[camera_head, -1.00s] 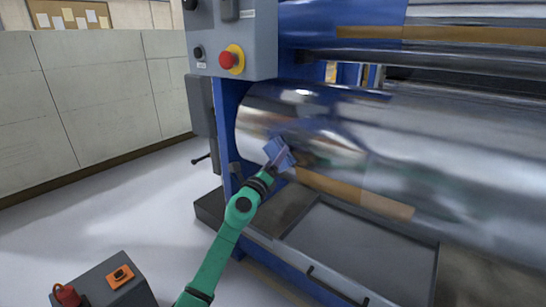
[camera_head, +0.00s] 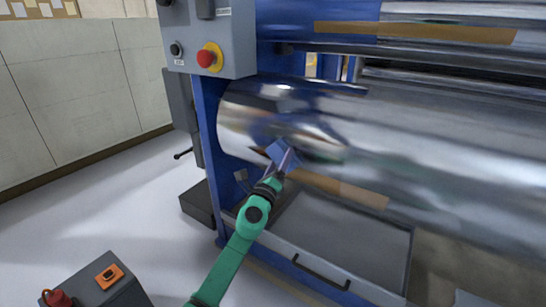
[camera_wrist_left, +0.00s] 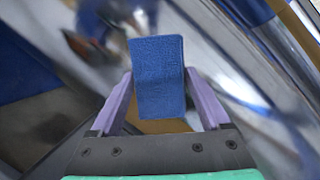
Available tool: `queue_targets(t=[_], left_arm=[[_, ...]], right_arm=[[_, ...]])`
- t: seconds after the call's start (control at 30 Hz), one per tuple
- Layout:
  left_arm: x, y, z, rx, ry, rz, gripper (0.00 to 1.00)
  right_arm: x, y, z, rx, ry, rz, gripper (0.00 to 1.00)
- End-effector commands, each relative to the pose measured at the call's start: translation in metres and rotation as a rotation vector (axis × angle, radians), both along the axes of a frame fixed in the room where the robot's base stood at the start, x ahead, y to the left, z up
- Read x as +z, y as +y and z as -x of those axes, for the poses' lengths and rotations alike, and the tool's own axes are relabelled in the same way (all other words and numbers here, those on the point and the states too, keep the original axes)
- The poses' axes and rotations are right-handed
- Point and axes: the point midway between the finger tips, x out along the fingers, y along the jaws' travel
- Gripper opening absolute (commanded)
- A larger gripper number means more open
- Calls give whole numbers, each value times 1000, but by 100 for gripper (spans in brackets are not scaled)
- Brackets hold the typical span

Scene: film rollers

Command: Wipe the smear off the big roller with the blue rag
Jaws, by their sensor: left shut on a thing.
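The big roller (camera_head: 420,130) is a wide, shiny metal cylinder across the blue machine. My left gripper (camera_head: 284,160) is shut on the blue rag (camera_head: 281,151), in front of the roller's left part. In the left wrist view the rag (camera_wrist_left: 157,75) stands as a folded pad between the two purple fingers. The rag looks close to the roller surface, but I cannot tell whether it touches. I cannot pick out the smear clearly among blurred reflections; the rag and gripper hide part of the surface. My right gripper is not in view.
A grey control box with a red stop button (camera_head: 207,57) hangs left of the roller. A grey tray (camera_head: 345,235) lies below it. A grey box with an orange switch (camera_head: 108,277) stands at lower left. The floor (camera_head: 110,200) on the left is clear.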

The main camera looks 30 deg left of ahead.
Motion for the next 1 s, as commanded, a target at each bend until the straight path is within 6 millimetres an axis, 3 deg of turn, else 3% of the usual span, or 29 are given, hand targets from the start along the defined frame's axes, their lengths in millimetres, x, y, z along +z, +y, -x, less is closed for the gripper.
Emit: queue_targets(t=[0.6,0.77,1.0], left_arm=[[0,-48,0,-3,2,-1,36],[0,-45,-2,-1,-1,-2,36],[-1,-21,0,1,0,-4,36]], right_arm=[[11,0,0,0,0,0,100],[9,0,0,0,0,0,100],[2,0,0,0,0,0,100]])
